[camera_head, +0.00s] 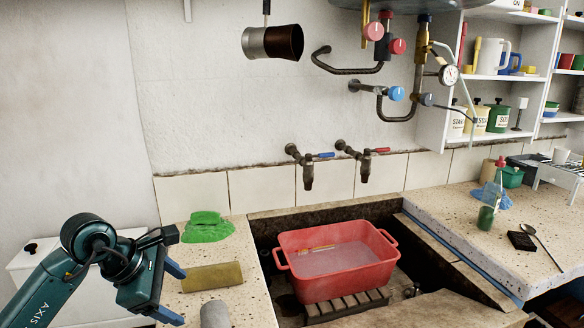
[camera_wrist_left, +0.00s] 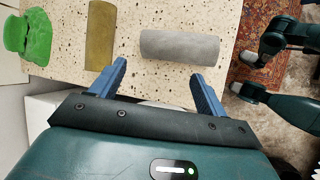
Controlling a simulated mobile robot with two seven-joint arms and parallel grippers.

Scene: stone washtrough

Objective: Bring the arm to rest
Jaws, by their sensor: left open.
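My left gripper (camera_head: 180,295) is at the lower left in the head view, beside the left end of the speckled counter (camera_head: 246,264). Its two blue fingers are apart, with nothing between them in the left wrist view (camera_wrist_left: 158,72). A grey cylinder (camera_head: 214,315) lies on the counter just beyond the fingertips and shows whole in the wrist view (camera_wrist_left: 180,47). My right gripper is not identifiable in either view.
A green cloth (camera_head: 207,230) lies behind the cylinders. A red basin (camera_head: 338,265) sits in the stone trough, below two wall taps (camera_head: 307,172). The right counter (camera_head: 462,228) holds a green bottle (camera_head: 487,215) and a spoon (camera_head: 541,246).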

